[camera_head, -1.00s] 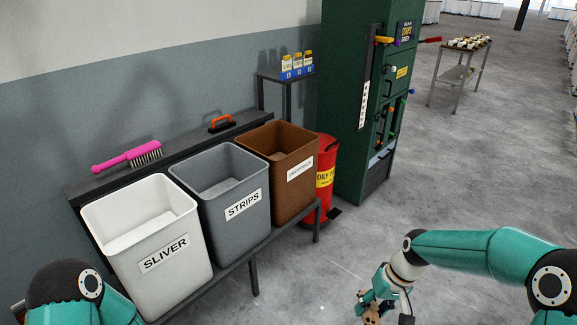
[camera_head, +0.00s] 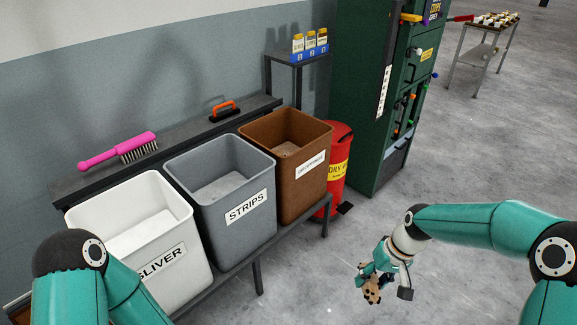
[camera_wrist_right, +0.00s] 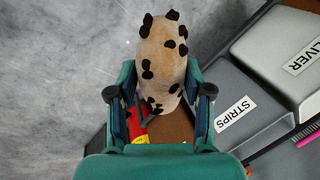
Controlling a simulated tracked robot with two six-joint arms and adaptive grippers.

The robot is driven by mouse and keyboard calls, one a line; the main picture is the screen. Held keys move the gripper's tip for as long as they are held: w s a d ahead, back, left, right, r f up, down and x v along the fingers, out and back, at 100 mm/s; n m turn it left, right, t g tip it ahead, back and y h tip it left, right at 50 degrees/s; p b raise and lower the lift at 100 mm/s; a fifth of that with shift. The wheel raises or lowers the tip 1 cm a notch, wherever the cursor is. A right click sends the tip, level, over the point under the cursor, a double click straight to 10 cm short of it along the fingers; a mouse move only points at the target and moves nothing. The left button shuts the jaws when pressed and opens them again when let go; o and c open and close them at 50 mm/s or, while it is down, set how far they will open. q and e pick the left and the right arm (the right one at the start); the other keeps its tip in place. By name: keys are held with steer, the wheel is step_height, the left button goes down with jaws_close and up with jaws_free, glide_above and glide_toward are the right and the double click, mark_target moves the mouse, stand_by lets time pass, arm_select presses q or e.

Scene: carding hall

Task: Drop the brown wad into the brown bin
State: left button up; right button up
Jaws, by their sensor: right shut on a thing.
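The brown wad (camera_wrist_right: 163,65) is tan with dark spots. My right gripper (camera_wrist_right: 160,100) is shut on it in the right wrist view. In the head view the right gripper (camera_head: 378,281) holds the wad (camera_head: 372,292) over open floor, right of the bins and lower in the picture. The brown bin (camera_head: 262,139) stands at the right end of the row of bins. It is open at the top and has a white label; the visible part of its floor looks bare. My left arm shows at the lower left of the head view, but its gripper is out of view.
The grey STRIPS bin (camera_head: 208,160) and white SLIVER bin (camera_head: 100,206) stand left of the brown bin on a dark bench. A red can (camera_head: 340,160) and green cabinet (camera_head: 363,120) stand right of it. A pink brush (camera_head: 118,150) lies on the shelf behind.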

arm_select(q)
steer(key=o, duration=0.9)
steer(key=shift+c, duration=0.2)
